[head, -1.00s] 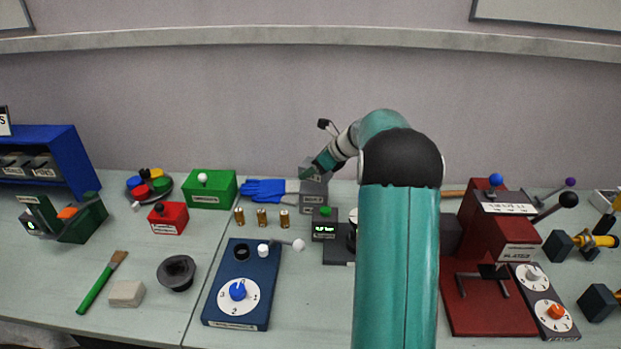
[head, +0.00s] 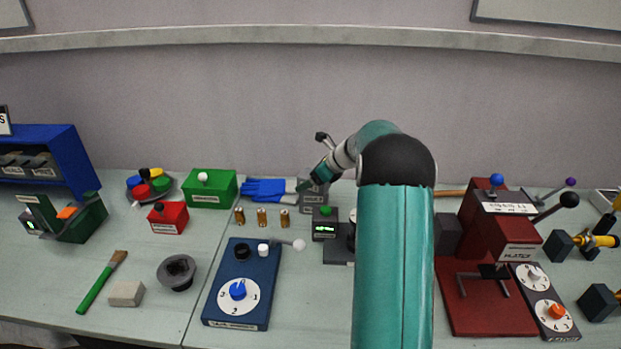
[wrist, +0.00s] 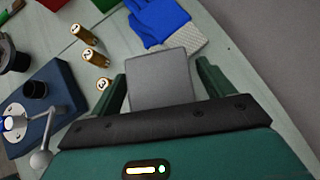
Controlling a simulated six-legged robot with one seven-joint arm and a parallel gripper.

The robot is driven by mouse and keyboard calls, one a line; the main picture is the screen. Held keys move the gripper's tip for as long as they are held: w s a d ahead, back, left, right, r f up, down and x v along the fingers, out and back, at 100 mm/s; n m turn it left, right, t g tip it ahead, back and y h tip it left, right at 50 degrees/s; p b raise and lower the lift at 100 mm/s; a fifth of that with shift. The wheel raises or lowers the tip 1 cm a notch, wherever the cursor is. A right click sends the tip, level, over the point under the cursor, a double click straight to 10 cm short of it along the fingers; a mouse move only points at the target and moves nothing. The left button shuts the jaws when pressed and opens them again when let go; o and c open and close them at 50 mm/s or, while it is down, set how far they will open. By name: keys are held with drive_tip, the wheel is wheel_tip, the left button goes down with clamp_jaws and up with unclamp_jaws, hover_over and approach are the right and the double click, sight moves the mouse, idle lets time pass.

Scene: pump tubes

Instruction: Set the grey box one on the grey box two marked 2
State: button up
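Grey box one (wrist: 160,78) lies between the fingers of my gripper in the wrist view, with its plain grey top showing. Narrow gaps show beside it, so my gripper (wrist: 160,72) looks open around it. In the head view my gripper (head: 308,184) is down at the grey box two (head: 313,202), which stands on the table and has a white label on its front. There the two boxes blend into one grey shape partly behind the gripper, so their exact contact is unclear. The 2 cannot be read.
Blue gloves (head: 264,189) lie just left of the boxes. Several brass cylinders (head: 262,217) stand to the front left, and a small dark device with a green display (head: 325,229) stands in front. A red machine (head: 490,300) is at the right. My arm hides part of the table.

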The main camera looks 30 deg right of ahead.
drive_tip(key=shift+r, duration=0.25)
drive_tip(key=v, duration=1.2)
drive_tip(key=s+a+r+n+g+h, duration=0.1)
drive_tip(key=s+a+r+n, duration=0.3)
drive_tip(key=a, duration=0.4)
drive_tip(key=s+a+r+n+g, duration=0.1)
drive_tip(key=s+a+n, duration=0.3)
drive_tip(key=a+n, duration=0.3)
drive_tip(key=s+a+r+n+g+h, duration=0.1)
drive_tip(key=s+a+r+n, duration=0.25)
drive_tip(key=a, duration=0.55)
drive_tip(key=s+a+f+n+h, duration=0.1)
drive_tip(key=s+a+n, duration=0.4)
drive_tip(key=s+n, duration=0.2)
drive_tip(key=s+a+f+n+h, duration=0.1)
drive_tip(key=s+a+f+n, duration=0.1)
drive_tip(key=s+a+n, duration=0.3)
drive_tip(key=s+n, duration=0.3)
drive_tip(key=s, duration=0.3)
drive_tip(key=shift+a+f+t+h, duration=0.25)
drive_tip(key=shift+a+t+h, duration=0.05)
drive_tip(key=shift+a+t, duration=0.1)
drive_tip(key=shift+n, duration=0.25)
